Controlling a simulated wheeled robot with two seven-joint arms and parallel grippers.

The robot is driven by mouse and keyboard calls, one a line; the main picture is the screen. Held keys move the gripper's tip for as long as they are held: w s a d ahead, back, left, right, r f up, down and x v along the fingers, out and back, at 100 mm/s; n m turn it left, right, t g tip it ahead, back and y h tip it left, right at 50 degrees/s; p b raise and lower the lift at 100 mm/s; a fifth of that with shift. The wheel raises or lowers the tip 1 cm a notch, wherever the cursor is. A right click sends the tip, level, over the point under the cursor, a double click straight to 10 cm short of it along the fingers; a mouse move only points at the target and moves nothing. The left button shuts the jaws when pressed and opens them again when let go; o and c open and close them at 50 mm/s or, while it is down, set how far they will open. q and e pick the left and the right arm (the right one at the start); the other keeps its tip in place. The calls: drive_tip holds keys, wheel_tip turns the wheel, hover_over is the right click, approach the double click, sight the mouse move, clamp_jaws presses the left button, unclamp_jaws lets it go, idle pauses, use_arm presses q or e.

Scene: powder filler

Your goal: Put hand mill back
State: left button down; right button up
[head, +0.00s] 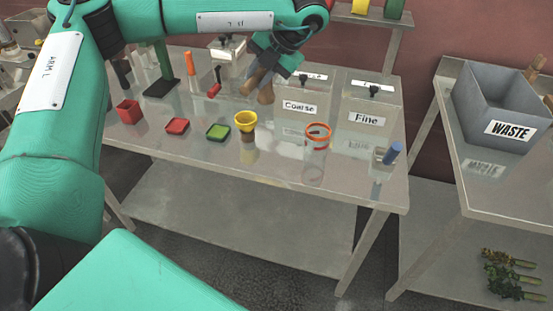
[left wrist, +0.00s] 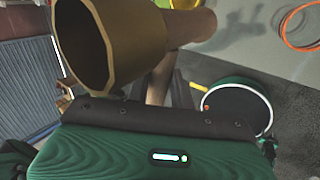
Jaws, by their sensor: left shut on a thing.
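My left gripper (head: 263,76) is above the back of the steel table, in front of the labelled bins. It is shut on the hand mill (head: 266,95), a brown piece that shows only in part below the fingers. In the left wrist view the hand mill (left wrist: 108,45) is large and close, with an open brass-coloured end and a brown body running to the right. It is tilted and held clear of the tabletop. The fingers hide part of it. My right gripper is in neither view.
A grey WASTE bin (head: 490,105) stands on the right table.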

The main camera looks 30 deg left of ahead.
use_arm(q)
drive_tip(key=shift+s+r+n+g, duration=0.2)
drive_tip(key=shift+s+n+g, duration=0.1)
drive_tip(key=shift+n, duration=0.3)
drive_tip(key=shift+f, duration=0.3)
wheel_tip(320, 180, down, 19)
drive_tip(key=shift+f, duration=0.15)
drive_tip(key=shift+f, duration=0.15)
drive_tip(key=c, duration=1.2)
unclamp_jaws()
